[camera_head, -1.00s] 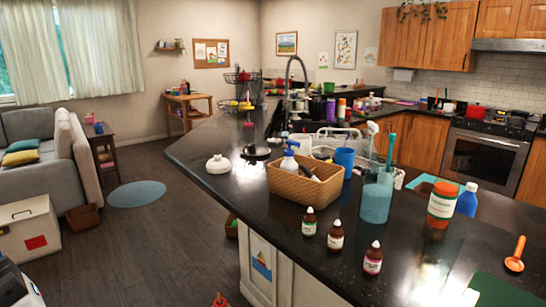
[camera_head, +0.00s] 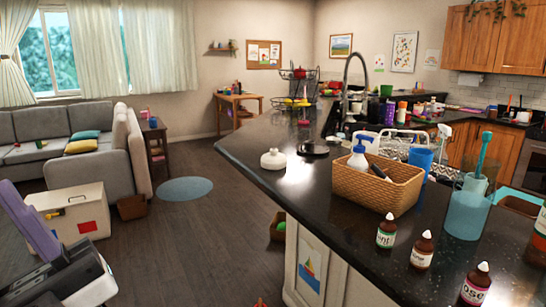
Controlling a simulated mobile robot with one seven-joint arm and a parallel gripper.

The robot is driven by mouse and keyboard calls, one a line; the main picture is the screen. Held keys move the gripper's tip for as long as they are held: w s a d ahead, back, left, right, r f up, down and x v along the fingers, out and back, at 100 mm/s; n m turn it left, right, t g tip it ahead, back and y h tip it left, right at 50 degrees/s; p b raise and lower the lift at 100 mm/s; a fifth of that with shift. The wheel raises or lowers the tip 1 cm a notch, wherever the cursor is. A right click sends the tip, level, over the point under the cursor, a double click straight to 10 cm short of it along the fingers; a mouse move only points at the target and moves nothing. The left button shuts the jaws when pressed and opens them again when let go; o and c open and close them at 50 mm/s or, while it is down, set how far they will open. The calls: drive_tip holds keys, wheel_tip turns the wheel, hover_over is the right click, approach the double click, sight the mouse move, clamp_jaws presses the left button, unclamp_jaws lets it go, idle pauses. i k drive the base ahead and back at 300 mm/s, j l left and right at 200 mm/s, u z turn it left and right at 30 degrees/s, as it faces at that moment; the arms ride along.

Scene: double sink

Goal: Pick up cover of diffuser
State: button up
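A small white domed piece with a knob on top (camera_head: 272,160), which looks like the diffuser cover, sits on the dark counter (camera_head: 262,140) near its far left edge. A low dark round dish or base (camera_head: 313,149) stands just behind and to the right of it, apart from it; I cannot tell if this is the diffuser. No gripper fingers show in the head view. A purple and grey-white part at the lower left looks like part of my own arm.
A wicker basket (camera_head: 378,187) with bottles stands right of the white piece. Small dropper bottles (camera_head: 387,231) and a blue tumbler (camera_head: 467,212) are nearer. A white storage box (camera_head: 75,213) is on the floor at left. Open floor lies left of the counter.

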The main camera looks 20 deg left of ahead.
sight(274, 159)
drive_tip(key=i+j+z, duration=0.1)
drive_tip(key=i+j, duration=0.65)
drive_tip(key=j, duration=0.15)
